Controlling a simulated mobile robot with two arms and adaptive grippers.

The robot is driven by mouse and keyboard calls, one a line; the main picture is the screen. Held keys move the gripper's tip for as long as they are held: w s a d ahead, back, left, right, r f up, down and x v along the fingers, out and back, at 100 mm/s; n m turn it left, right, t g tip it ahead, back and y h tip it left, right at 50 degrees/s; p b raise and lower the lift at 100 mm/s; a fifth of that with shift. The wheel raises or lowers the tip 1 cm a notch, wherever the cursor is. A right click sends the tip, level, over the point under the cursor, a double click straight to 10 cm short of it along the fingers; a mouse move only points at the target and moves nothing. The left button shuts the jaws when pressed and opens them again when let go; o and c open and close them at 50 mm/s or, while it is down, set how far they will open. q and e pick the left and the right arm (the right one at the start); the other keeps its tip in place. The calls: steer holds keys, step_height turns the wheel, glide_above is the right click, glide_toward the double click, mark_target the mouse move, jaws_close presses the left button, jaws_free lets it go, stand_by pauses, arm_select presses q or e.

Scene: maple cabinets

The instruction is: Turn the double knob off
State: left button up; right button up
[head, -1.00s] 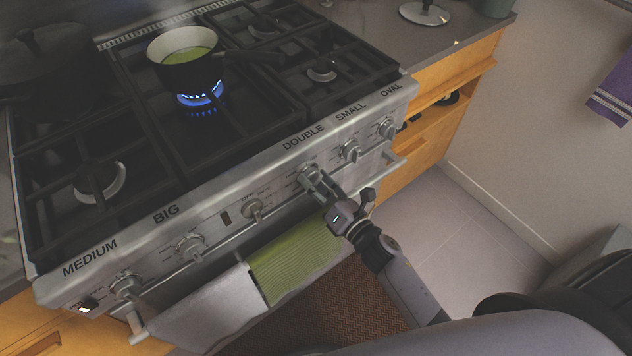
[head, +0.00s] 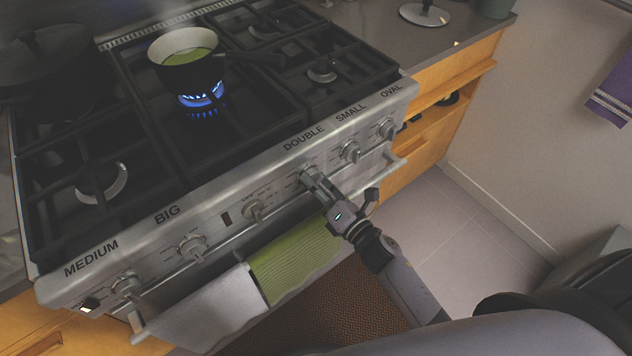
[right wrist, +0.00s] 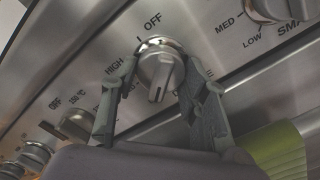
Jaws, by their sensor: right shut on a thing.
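The double knob (head: 308,173) is on the stove's sloped metal front, under the word DOUBLE. In the right wrist view the knob (right wrist: 160,68) sits between my two fingers, with OFF printed above it and HIGH to its left. My right gripper (head: 315,181) is shut on it; the fingers also show in the right wrist view (right wrist: 158,100). A blue flame (head: 202,97) burns under a pot (head: 187,62) with green contents on the middle of the stovetop. My left gripper is not in view.
Other knobs flank it: the small knob (head: 350,151) to the right and an oven knob (head: 254,209) to the left. Below run a handle bar with a green towel (head: 295,264) and a white towel (head: 215,312). Open floor (head: 465,235) lies to the right.

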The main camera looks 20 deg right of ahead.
steer(key=m+p, duration=0.1)
steer(key=m, duration=0.3)
steer(key=shift+m, duration=0.3)
steer(key=m+p, duration=0.1)
steer(key=m, duration=0.2)
steer(key=shift+r+m, duration=0.1)
steer(key=shift+m, duration=0.3)
steer(key=m+p, duration=0.2)
steer(key=m, duration=0.5)
steer(key=m+p, duration=0.1)
steer(key=m, duration=0.4)
steer(key=shift+d+m, duration=0.1)
steer(key=shift+m, duration=0.2)
steer(key=m+p, duration=0.1)
steer(key=m, duration=0.3)
steer(key=shift+m, duration=0.3)
steer(key=o, duration=1.1)
steer(key=shift+o, duration=0.2)
